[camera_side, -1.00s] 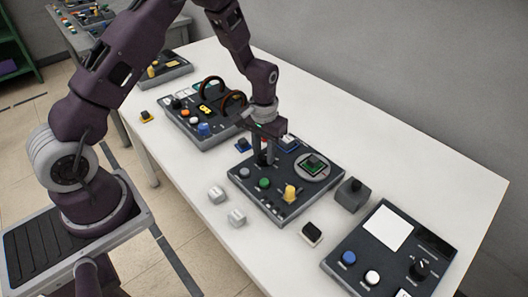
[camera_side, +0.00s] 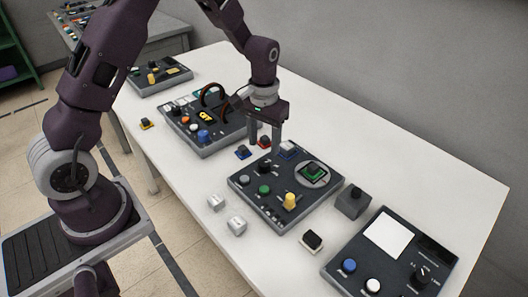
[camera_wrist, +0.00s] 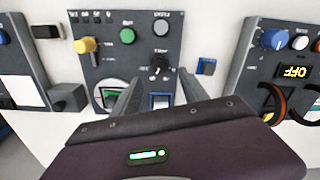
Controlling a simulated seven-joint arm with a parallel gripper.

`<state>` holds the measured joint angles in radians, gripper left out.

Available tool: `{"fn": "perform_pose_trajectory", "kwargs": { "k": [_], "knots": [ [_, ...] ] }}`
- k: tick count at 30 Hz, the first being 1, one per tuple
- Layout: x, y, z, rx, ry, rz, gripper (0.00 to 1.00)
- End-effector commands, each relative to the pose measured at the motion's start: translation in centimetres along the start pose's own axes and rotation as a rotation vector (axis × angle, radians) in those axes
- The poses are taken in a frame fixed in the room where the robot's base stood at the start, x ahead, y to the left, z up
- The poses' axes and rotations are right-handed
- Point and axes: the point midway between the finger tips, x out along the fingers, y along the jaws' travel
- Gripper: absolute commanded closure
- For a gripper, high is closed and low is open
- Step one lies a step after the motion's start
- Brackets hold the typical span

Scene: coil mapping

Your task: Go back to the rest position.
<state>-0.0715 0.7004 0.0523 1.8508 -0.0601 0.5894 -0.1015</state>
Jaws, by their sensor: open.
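My gripper (camera_side: 265,140) is open and empty, raised above the back edge of the middle control panel (camera_side: 268,212) in the side view. That panel is dark, with a yellow knob (camera_side: 289,201), a green knob (camera_side: 264,189), a black knob and a round plate (camera_side: 313,174) carrying a green-and-black part. In the wrist view my two fingers (camera_wrist: 150,92) point at the same panel (camera_wrist: 110,55). The fingers partly cover its near side, where the round plate and a blue-edged square part show.
A panel with dark arched handles (camera_side: 203,130) stands behind left. Another with a white square (camera_side: 388,234) stands front right. A grey block (camera_side: 352,201), two pale cubes (camera_side: 236,225) and a small black-and-white block (camera_side: 311,242) lie around.

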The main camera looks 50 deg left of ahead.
Motion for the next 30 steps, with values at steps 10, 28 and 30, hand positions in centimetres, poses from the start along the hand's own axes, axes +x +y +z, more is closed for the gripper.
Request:
{"fn": "perform_pose_trajectory", "kwargs": {
  "k": [10, 28, 30],
  "knots": [
    [-0.9, 0.1, 0.1, 0.003, 0.006, 0.002, 0.48],
    [-22.6, -2.0, 23.6, 0.240, 0.450, 0.067, 0.48],
    [-22.4, -2.3, 24.9, 0.252, 0.471, 0.066, 0.48]
  ]
}}
